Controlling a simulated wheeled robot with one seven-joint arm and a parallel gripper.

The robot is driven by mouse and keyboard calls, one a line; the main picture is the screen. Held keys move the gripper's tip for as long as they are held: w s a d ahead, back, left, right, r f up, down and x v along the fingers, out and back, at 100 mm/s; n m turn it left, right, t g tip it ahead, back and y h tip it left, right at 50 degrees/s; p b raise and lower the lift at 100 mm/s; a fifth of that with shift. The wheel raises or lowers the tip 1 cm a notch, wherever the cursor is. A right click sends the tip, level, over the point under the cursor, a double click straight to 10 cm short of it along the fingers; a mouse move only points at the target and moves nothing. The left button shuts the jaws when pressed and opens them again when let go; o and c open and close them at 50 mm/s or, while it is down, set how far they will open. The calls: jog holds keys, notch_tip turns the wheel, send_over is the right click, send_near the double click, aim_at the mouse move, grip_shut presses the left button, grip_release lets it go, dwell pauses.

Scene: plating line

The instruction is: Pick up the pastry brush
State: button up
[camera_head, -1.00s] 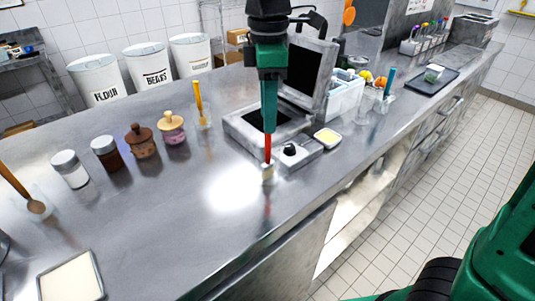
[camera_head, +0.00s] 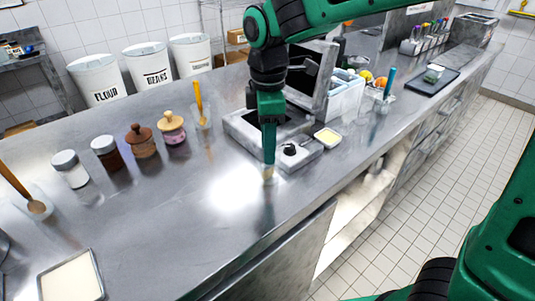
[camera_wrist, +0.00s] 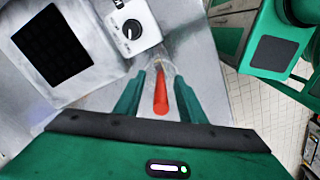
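A tool with a red handle (camera_wrist: 160,95), apparently the pastry brush, stands upright in a small clear holder (camera_head: 268,176) on the steel counter. Its bristles cannot be made out. My gripper (camera_head: 269,162) points straight down over it. In the wrist view, my gripper (camera_wrist: 160,76) is open, with one finger on each side of the red handle and a visible gap on both sides. In the head view the fingers hide the handle, and only the holder shows below them.
A scale-like machine (camera_head: 240,122) with a knob box (camera_head: 297,156) stands just behind. A yellow-handled tool (camera_head: 199,98) and a blue-handled tool (camera_head: 389,80) stand in holders. Jars (camera_head: 141,142) line the left. The counter (camera_head: 190,215) in front is clear.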

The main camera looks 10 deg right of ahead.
grip_shut()
jog(key=shift+r, duration=0.1)
notch_tip(320, 180, up, 10)
jog(key=shift+f, duration=0.1)
dwell(0.4)
